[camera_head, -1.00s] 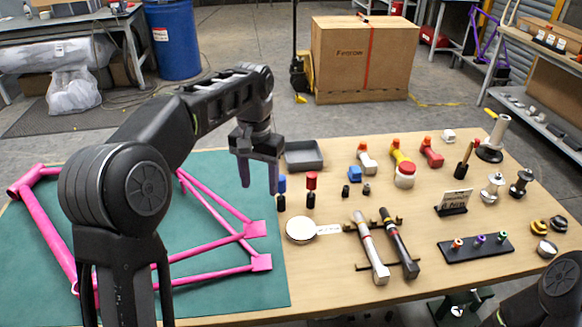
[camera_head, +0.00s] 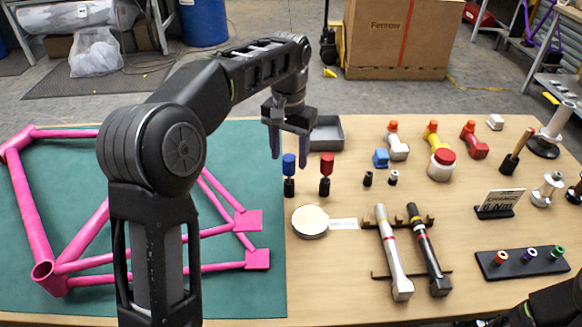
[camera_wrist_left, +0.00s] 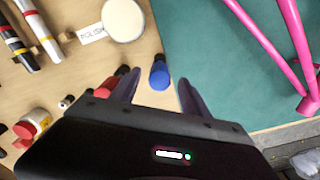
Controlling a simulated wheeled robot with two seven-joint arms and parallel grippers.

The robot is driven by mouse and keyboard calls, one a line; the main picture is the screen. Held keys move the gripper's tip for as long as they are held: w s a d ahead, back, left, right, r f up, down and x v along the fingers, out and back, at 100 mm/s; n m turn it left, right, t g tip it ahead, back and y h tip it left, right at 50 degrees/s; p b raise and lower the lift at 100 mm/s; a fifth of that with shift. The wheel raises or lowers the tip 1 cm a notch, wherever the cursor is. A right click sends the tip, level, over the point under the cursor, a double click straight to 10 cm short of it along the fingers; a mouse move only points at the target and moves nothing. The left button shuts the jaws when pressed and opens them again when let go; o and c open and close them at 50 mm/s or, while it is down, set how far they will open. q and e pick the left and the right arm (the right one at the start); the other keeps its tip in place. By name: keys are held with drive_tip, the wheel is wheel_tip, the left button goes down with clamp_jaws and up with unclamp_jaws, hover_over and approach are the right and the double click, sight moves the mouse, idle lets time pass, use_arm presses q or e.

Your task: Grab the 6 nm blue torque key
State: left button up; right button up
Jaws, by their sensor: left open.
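The blue torque key (camera_head: 289,168) has a blue top and a black lower part. It stands on the wooden table near the edge of the green mat, left of a similar red-topped key (camera_head: 326,170). My left gripper (camera_head: 288,150) is open and empty, just behind and above the blue key in the head view. The red key (camera_wrist_left: 122,72) is partly hidden by that finger.
A grey tray (camera_head: 328,133) lies behind the keys. A round white tin (camera_head: 310,221) and a label (camera_head: 343,224) lie in front. A pink bike frame (camera_head: 110,215) rests on the green mat (camera_head: 235,280). Two torque wrenches lie on a rack to the right.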

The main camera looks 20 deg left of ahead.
sight(289, 178)
use_arm(q)
drive_tip(key=shift+f, duration=1.3)
drive_tip(key=shift+s+f+p, duration=0.1)
drive_tip(key=shift+f+p, duration=0.3)
drive_tip(key=shift+f, duration=2.2)
clamp_jaws()
